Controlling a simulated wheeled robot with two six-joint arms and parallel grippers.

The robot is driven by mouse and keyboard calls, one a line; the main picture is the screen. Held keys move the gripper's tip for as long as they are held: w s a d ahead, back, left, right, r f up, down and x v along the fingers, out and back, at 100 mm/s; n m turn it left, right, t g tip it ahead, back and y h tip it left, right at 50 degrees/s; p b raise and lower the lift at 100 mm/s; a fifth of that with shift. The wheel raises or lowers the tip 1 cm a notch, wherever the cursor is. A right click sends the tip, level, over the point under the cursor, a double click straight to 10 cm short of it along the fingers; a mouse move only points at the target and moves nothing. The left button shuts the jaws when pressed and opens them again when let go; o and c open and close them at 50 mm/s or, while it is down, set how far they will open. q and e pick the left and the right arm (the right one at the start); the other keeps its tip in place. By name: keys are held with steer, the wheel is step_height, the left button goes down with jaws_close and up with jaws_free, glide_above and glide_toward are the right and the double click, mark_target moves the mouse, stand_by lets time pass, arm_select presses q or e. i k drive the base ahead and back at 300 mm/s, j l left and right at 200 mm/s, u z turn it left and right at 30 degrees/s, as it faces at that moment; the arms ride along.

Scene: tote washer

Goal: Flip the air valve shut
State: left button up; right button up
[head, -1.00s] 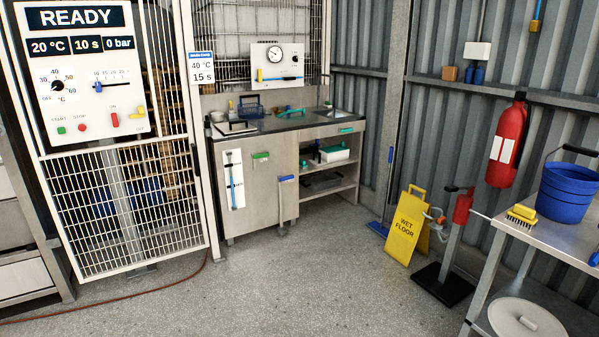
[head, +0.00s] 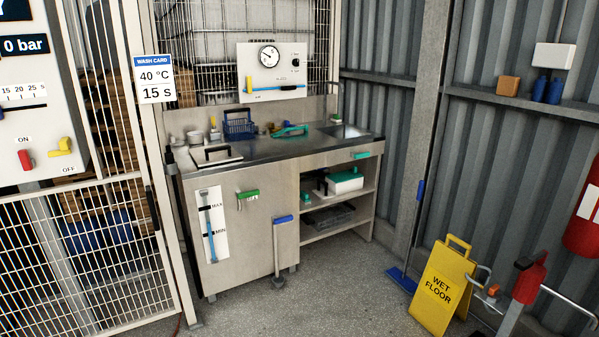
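A white gauge panel (head: 272,70) hangs behind the workbench, with a round dial (head: 268,56) and a black knob (head: 295,63). A blue bar or pipe (head: 275,89) runs across its lower part. A small yellow lever (head: 249,84) stands roughly upright at the left end of the blue bar. It looks like the air valve handle, but the lettering is too small to read. Another yellow handle (head: 60,147) is on the control panel at the left, beside a red switch (head: 25,159). Neither of my grippers is in view.
The steel workbench (head: 220,180) stands below the gauge panel, with a blue basket (head: 238,124) on top. A mesh gate (head: 90,260) is at left. A yellow wet floor sign (head: 440,285) and a red-topped post (head: 529,280) stand at right. The floor before the bench is clear.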

mark_target(249, 89)
steer(key=i+u, duration=0.15)
steer(key=i, duration=0.4)
steer(key=i+l+u, duration=0.1)
steer(key=i, duration=0.5)
steer(key=i+l+u, duration=0.15)
steer(key=i, duration=0.4)
steer(key=i+l+u, duration=0.1)
steer(key=i+l, duration=0.2)
steer(key=i, duration=0.25)
steer(key=z, duration=1.15)
steer(key=i, duration=0.65)
